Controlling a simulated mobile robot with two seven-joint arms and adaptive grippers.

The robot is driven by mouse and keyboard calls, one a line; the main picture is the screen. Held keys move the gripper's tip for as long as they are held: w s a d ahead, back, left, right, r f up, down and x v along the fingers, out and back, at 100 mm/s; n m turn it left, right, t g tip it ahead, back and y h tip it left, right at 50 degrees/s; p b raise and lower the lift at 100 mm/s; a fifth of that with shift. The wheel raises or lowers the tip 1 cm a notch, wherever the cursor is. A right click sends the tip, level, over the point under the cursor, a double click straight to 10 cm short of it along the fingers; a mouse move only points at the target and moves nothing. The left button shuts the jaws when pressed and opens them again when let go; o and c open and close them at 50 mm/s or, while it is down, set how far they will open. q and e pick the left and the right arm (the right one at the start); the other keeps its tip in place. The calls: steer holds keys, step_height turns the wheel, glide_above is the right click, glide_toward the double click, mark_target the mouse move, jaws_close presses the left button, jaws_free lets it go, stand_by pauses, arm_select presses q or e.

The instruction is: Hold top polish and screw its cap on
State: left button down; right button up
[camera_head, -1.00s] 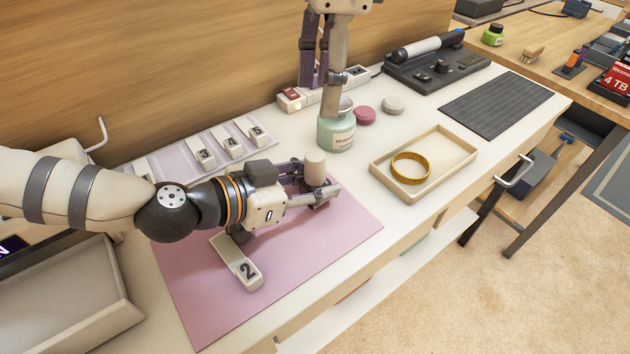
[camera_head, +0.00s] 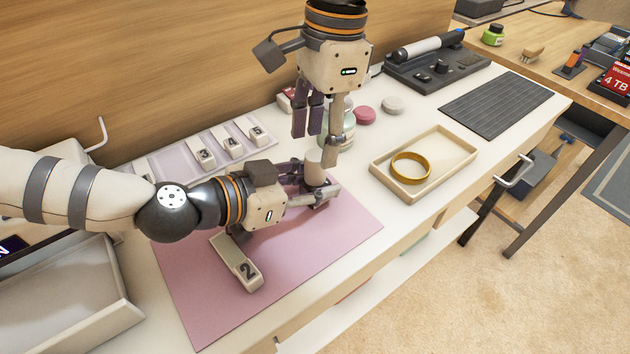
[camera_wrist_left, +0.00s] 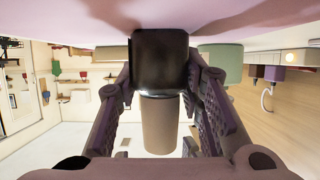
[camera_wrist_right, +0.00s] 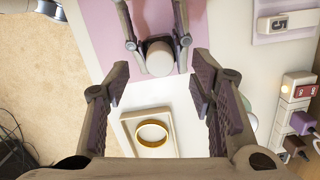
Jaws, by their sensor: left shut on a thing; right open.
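The polish bottle has a dark body (camera_wrist_left: 160,60) and a tall beige cap (camera_wrist_left: 160,125), and stands upright at the pink mat. The cap is on top of the bottle; how far it is screwed on I cannot tell. My left gripper (camera_head: 318,190) is shut on the bottle's body from the left. My right gripper (camera_head: 318,140) is open and empty, pointing down just above and behind the cap (camera_head: 314,162). In the right wrist view the cap (camera_wrist_right: 160,58) shows beyond the open fingertips (camera_wrist_right: 158,90), between my left fingers.
A green jar (camera_head: 348,125) stands behind my right gripper, with a pink lid (camera_head: 365,115) nearby. A beige tray (camera_head: 447,166) holding a yellow ring lies to the right. A number 2 block (camera_head: 236,262) lies on the pink mat (camera_head: 200,305). More numbered blocks stand at the back.

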mark_target(315, 155)
steer(key=shift+s+a+f, duration=0.1)
steer(key=shift+a+f, duration=0.05)
steer(key=shift+f, duration=0.85)
steer(key=shift+a+f, duration=0.1)
steer(key=shift+f, duration=0.85)
jaws_close()
steer(key=m, duration=0.4)
steer(key=shift+t, duration=0.3)
steer(key=m, duration=0.4)
steer(key=shift+m, duration=0.3)
steer(key=shift+c, duration=0.6)
jaws_free()
steer(key=shift+r, duration=0.1)
